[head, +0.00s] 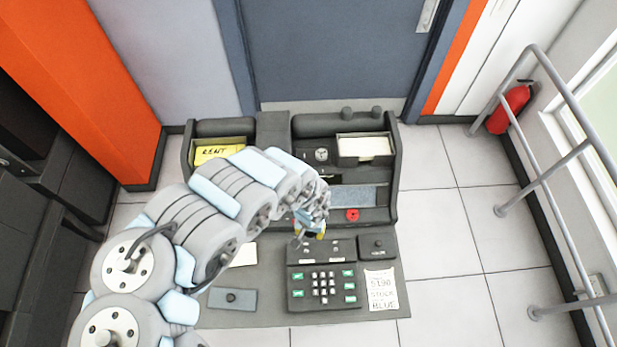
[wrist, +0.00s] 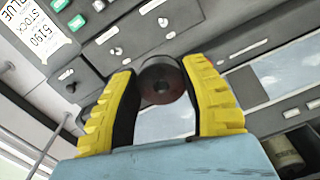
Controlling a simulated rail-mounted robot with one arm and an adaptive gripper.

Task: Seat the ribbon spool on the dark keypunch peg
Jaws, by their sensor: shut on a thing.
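My gripper (head: 318,232) is above the back-left part of the keypad machine in the head view. In the wrist view its two yellow fingers (wrist: 165,95) are shut on a dark brown-red round spool (wrist: 160,72), with a darker spot in its middle. The spool is hard to make out in the head view. A dark square block with a small round stub (head: 378,243), seemingly the dark keypunch peg, stands right of my gripper. Its panel also shows at the left of the wrist view (wrist: 68,77). The held spool is apart from it.
A blue-grey plate with a stub (head: 232,298) lies front left. A red disc (head: 352,214) sits behind the keypad machine (head: 325,288). A note sheet (head: 381,290) lies front right. Yellow cards (head: 216,153) and white cards (head: 364,147) stand in trays at the back.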

